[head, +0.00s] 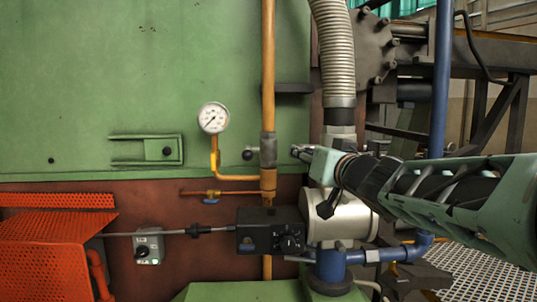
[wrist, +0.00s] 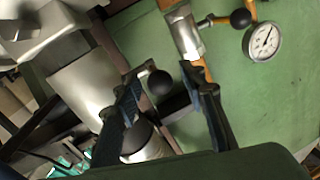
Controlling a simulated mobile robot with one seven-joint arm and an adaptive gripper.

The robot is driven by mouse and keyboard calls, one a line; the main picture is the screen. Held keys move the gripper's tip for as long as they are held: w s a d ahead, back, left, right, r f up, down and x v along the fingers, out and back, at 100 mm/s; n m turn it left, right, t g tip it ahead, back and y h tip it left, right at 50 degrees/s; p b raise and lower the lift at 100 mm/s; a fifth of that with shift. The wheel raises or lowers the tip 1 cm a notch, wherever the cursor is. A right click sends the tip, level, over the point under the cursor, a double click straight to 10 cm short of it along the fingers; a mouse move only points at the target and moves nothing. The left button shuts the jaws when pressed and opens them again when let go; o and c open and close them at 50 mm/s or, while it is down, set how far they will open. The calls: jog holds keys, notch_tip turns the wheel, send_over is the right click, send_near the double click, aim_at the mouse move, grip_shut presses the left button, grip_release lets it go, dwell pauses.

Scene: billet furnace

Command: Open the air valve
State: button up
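In the wrist view, a black ball knob (wrist: 160,82) on a short bright lever sits between the two fingers of my gripper (wrist: 163,92). The fingers stand apart, and I see gaps between them and the knob. A second black ball knob (wrist: 240,18) sits on a stem beside the yellow pipe's silver fitting, near the gauge; it also shows in the head view (head: 248,154). Neither knob is labelled, so I cannot tell which belongs to the air valve. In the head view my gripper (head: 302,153) is right of the yellow pipe and hides the first knob.
A round pressure gauge (head: 213,118) hangs left of the yellow pipe (head: 268,75). A corrugated hose (head: 335,55) drops behind my gripper. A black box (head: 270,231), a blue pipe (head: 380,255) and an orange perforated cover (head: 45,245) are lower down.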

jog(key=shift+w+a, duration=0.1)
jog(key=shift+w, duration=0.3)
grip_shut()
